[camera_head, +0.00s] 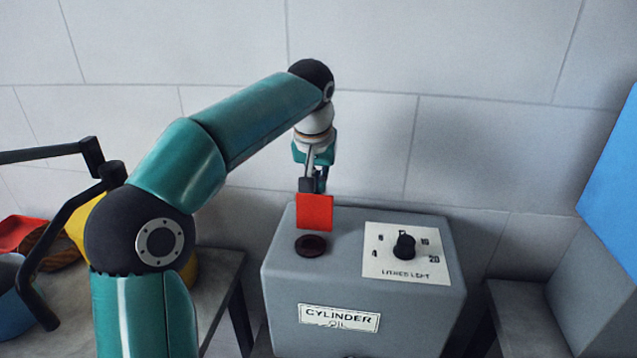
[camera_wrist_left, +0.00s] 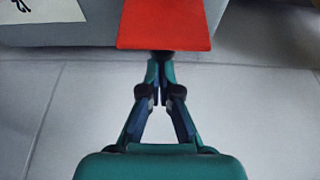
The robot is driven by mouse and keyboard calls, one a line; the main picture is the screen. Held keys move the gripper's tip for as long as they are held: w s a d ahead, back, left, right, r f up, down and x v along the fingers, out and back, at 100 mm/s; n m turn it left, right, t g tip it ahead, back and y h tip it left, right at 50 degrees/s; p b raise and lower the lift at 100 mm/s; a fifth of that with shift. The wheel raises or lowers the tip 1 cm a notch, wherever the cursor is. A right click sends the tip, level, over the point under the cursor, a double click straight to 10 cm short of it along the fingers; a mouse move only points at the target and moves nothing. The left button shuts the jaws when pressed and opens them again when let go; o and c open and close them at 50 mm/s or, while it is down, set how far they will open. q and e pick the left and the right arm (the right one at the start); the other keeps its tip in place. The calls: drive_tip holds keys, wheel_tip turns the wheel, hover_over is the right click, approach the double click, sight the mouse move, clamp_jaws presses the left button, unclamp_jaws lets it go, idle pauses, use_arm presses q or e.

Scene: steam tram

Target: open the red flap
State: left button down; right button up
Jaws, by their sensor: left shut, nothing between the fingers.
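The red flap (camera_head: 315,212) stands upright on top of the grey cylinder oil box (camera_head: 285,262). In front of it a dark round opening (camera_head: 311,246) lies uncovered. My left gripper (camera_head: 313,186) is shut and empty, just behind and above the flap's top edge; the flap hides part of the fingertips. In the left wrist view the flap (camera_wrist_left: 165,24) fills the top middle, and the shut fingers (camera_wrist_left: 164,62) end right at its lower edge. I cannot tell whether they touch it. My right gripper is not in view.
A dial plate with a black knob (camera_head: 404,246) sits on the box, right of the opening. A tiled wall (camera_head: 480,150) rises behind. A blue panel (camera_head: 612,190) stands at the right. A red tray (camera_head: 18,232) and a yellow object (camera_head: 90,212) are at the left.

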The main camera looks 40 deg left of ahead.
sight(315, 200)
use_arm(q)
drive_tip(key=p+v, duration=0.8)
drive_tip(key=v, duration=0.2)
drive_tip(key=shift+w, duration=0.25)
